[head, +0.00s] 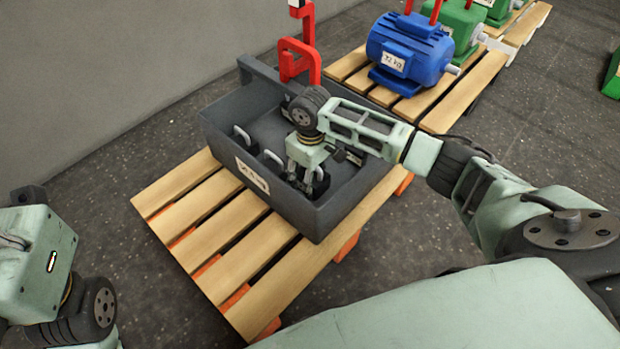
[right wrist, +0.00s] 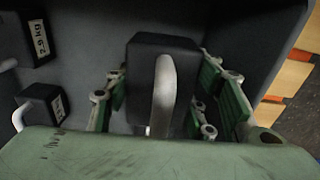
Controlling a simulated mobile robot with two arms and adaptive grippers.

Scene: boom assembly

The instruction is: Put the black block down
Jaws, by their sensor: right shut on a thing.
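The black block (right wrist: 140,65) with a pale curved handle fills the middle of the right wrist view. My right gripper (head: 307,184) reaches down inside the grey bin (head: 335,212). In the right wrist view its green-padded fingers (right wrist: 168,92) are shut on the block, one on each side. In the head view the gripper mostly hides the block, and I cannot tell whether its underside touches the bin floor. Part of my left arm shows at the lower left of the head view, but its fingers are not in view.
Other dark blocks with handles stand in the bin, two of them labelled (right wrist: 40,38) in the right wrist view. The bin sits on a wooden pallet (head: 225,232). A red hook (head: 300,60) stands at its back. A blue motor (head: 410,52) is on another pallet.

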